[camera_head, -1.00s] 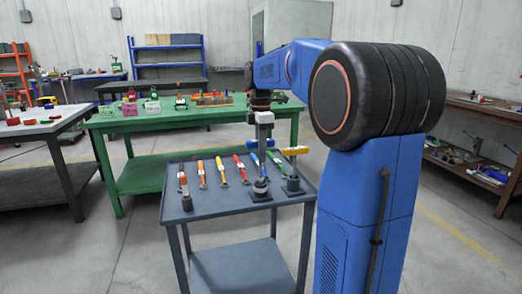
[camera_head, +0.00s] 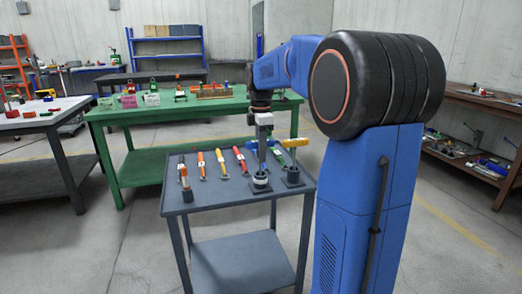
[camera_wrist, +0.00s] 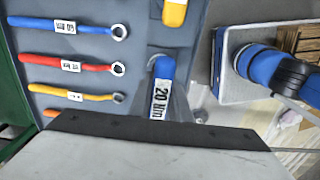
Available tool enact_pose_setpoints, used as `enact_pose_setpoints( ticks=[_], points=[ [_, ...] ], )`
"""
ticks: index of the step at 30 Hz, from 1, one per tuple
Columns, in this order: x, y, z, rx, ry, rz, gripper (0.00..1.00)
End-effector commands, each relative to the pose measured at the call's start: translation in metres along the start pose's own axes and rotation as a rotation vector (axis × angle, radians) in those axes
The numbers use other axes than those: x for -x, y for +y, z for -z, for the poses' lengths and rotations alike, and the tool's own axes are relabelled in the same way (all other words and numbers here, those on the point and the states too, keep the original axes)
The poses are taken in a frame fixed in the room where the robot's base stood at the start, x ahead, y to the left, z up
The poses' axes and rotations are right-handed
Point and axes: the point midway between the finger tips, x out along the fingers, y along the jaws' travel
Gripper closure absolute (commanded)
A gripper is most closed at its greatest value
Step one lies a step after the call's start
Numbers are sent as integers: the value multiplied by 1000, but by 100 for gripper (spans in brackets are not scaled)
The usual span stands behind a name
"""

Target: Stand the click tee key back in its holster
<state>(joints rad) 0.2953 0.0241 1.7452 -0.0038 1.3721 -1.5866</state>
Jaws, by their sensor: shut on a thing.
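The click tee key has a blue crossbar handle (camera_head: 256,144) on an upright grey stem. In the wrist view its blue grip (camera_wrist: 161,90) carries a "20 Nm" label, close to my gripper body. My gripper (camera_head: 262,134) points down over the cart and is shut on this handle; its fingertips are mostly hidden. The key's stem runs down to a dark round holster (camera_head: 260,182) with a pale ring, on the right part of the cart top. I cannot tell how deep the stem sits in it.
A yellow tee key (camera_head: 293,142) stands in its own holster close on the right. Red (camera_head: 240,158), yellow (camera_head: 221,163) and orange (camera_head: 201,163) wrenches lie to the left on the grey cart (camera_head: 222,199). An orange-handled tool (camera_head: 184,175) stands at the left edge. The cart's front strip is clear.

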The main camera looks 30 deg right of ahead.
Motion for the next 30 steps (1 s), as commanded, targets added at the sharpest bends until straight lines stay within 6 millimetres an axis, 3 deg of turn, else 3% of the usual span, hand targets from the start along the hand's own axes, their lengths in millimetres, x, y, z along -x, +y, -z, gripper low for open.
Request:
enact_pose_setpoints(
  ticks=[16, 17, 19, 30],
  points=[
    [-7, 0, 0, 0, 0, -1, 100],
    [-7, 0, 0, 0, 0, -1, 76],
    [-7, 0, 0, 0, 0, -1, 61],
    [-3, 0, 0, 0, 0, 0, 61]
  ],
)
